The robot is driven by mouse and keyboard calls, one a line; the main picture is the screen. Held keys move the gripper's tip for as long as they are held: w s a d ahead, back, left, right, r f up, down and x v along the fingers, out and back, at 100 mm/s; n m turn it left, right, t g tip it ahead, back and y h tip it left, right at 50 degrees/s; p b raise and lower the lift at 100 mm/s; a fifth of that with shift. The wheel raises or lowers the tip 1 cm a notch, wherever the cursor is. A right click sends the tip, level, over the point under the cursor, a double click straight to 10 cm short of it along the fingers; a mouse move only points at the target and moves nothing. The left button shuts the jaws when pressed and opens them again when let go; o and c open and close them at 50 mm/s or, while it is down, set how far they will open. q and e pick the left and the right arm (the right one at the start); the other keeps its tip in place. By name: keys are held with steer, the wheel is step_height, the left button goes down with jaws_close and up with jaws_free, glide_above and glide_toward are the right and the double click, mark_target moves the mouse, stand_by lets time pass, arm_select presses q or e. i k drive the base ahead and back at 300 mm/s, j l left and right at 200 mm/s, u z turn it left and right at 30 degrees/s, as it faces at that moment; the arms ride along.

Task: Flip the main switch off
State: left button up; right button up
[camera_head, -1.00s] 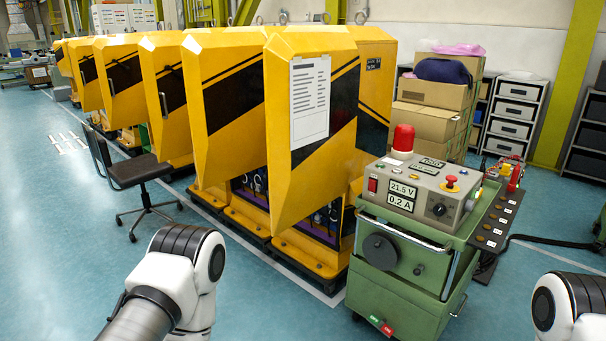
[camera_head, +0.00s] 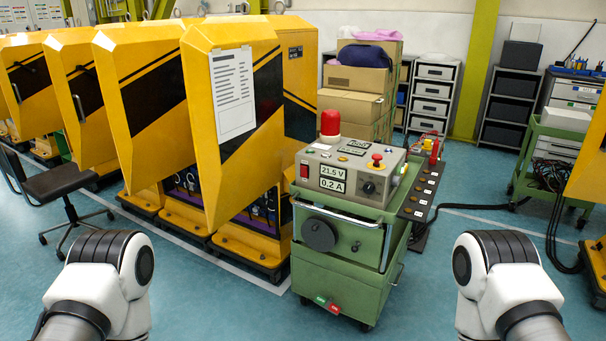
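A beige control box (camera_head: 350,172) sits on top of a green wheeled cart (camera_head: 342,265) near the middle of the picture. A red rocker switch (camera_head: 304,171) is on the left of its front face, beside displays reading 21.5 V and 0.2 A (camera_head: 333,178). Whether the switch is on or off is too small to tell. A black knob (camera_head: 369,188) and a red push button (camera_head: 377,159) are to the right. A red beacon (camera_head: 330,122) stands on top. Only my white arm links show at the lower left and lower right; both grippers are out of view.
Yellow cabinets (camera_head: 235,120) stand in a row left of the cart. A black chair (camera_head: 62,190) is at the left. Cardboard boxes (camera_head: 352,105) and drawer shelves are behind. A second green cart (camera_head: 545,160) stands at the right. The blue floor before the cart is clear.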

mark_target(304, 169)
steer(key=i+j, duration=0.2)
steer(key=i, duration=0.25)
steer(key=i+j, duration=0.2)
steer(key=i, duration=0.25)
steer(key=i+j+u, duration=0.1)
steer(key=i, duration=0.35)
steer(key=i+j, duration=0.3)
steer(key=i, duration=0.15)
